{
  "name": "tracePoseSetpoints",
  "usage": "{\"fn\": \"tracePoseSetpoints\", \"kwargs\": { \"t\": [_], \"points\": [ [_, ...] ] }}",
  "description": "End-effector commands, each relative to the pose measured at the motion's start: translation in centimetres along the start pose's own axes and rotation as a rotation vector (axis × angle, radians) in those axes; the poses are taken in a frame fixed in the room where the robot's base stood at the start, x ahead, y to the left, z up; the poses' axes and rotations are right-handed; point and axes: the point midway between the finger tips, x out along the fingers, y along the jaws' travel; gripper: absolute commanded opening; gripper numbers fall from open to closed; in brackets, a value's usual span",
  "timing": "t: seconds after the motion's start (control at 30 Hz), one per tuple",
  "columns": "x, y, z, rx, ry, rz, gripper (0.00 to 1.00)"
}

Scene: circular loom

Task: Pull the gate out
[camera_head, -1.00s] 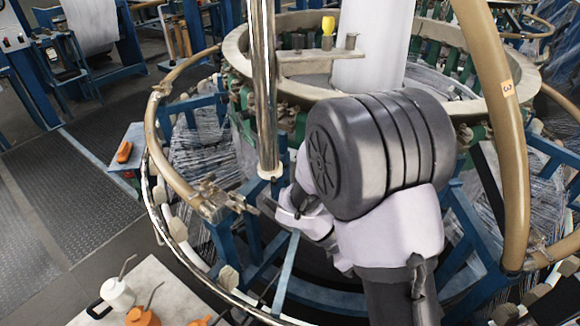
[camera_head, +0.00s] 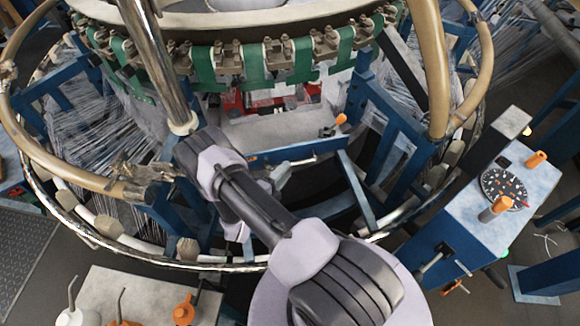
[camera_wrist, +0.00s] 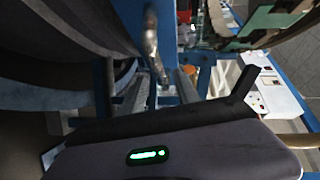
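I cannot tell for certain which part is the gate. A blue crossbar (camera_head: 262,157) with a thin metal rod (camera_head: 300,163) at its right lies inside the loom's lower ring, below the green-banded ring. My gripper (camera_head: 272,176) is just below this bar; my own wrist hides much of it, and contact cannot be told. In the wrist view a shiny metal rod (camera_wrist: 151,45) stands ahead of my gripper, with blue frame posts (camera_wrist: 187,84) behind it. My gripper's dark body fills the bottom of that view. Its fingertips are not clear, and nothing is clearly held.
A tan tube rail (camera_head: 62,172) curves around the left, ending at a clamp. A polished column (camera_head: 158,62) rises left of my arm. A blue-sided control box (camera_head: 470,220) with a dial stands right. A bench (camera_head: 140,285) with oil cans is at front left.

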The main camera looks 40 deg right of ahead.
Motion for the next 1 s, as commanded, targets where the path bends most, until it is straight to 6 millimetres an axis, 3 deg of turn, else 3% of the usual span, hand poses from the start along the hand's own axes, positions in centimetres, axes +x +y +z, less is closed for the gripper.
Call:
{"fn": "tracePoseSetpoints", "kwargs": {
  "t": [0.1, 0.23, 0.57, 0.77, 1.0],
  "points": [
    [2.4, 0.2, -0.1, 0.001, 0.004, 0.000, 0.38],
    [4.0, 0.1, -0.1, 0.001, 0.002, 0.000, 0.38],
    [4.5, -0.1, 0.0, 0.000, 0.000, 0.000, 0.38],
    [4.5, 0.0, 0.0, 0.000, 0.000, 0.000, 0.03],
    [4.5, 0.0, 0.0, 0.000, 0.001, 0.000, 0.00]
  ]
}}
